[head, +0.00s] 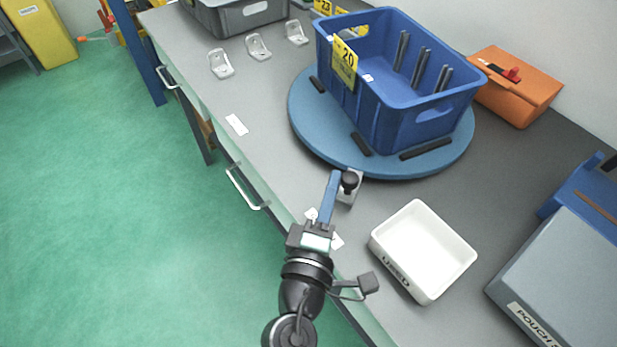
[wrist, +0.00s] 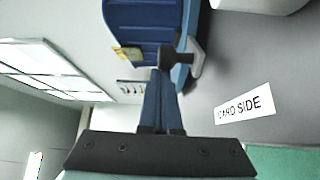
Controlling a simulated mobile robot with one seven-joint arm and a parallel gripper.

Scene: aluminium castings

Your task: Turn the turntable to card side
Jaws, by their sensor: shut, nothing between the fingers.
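The turntable (head: 310,135) is a round blue disc on the grey bench. A blue crate (head: 400,122) sits on it, with a yellow card (head: 344,64) marked 20 on its left wall; the card also shows in the wrist view (wrist: 128,53). A black knob (head: 350,180) on a grey bracket (head: 346,197) stands at the turntable's near rim; the knob also shows in the wrist view (wrist: 176,59). My gripper (head: 335,174) is shut and empty, its tips close beside the knob; I cannot tell if they touch. A white CARD SIDE label (wrist: 245,106) lies on the bench.
A white tray marked USED (head: 425,250) stands right of my gripper. An orange box (head: 518,85) is behind the turntable, and a grey pouch box (head: 565,275) is at the right. Several small pale castings (head: 258,47) lie at the far left. Another white label (head: 237,124) lies near the bench edge.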

